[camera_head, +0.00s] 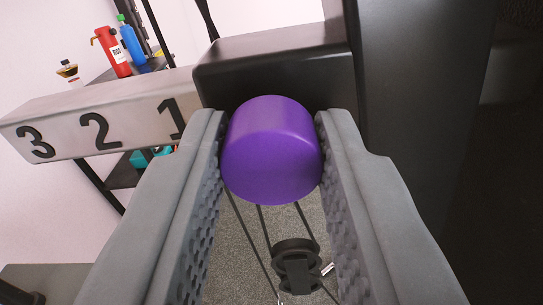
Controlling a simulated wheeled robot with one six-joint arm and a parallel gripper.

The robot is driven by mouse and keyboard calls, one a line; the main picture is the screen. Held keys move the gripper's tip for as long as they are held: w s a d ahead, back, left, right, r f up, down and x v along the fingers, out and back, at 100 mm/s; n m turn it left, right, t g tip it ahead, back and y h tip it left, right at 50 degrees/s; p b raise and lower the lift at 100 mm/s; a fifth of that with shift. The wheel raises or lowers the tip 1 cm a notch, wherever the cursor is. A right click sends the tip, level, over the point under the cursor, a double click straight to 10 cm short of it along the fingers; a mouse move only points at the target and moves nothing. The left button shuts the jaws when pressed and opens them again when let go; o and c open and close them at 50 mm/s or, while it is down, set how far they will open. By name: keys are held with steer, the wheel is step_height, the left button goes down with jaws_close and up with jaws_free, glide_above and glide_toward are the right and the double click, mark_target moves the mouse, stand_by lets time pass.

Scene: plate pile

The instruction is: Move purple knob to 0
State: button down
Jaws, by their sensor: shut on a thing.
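The purple knob (270,150) is a rounded cylinder in the middle of the camera_head view. My gripper (271,160) is shut on it, with one grey textured finger touching each side. The knob sits in front of a black block (275,70). A grey bar (95,115) with the black numbers 3, 2 and 1 runs left from the block. The 1 is next to the block and partly covered by it or my left finger. No 0 is visible; that part of the bar is hidden or out of view.
A large black upright (420,110) stands close on the right. A dark shelf with a red extinguisher (112,50) and a blue bottle (132,42) is behind the bar. Cables and a black pulley-like part (296,262) hang below the knob over grey floor.

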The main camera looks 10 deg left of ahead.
steer(key=c, duration=1.1)
jaws_free()
steer(key=shift+w, duration=0.1)
steer(key=s, duration=1.7)
steer(key=shift+s, duration=0.2)
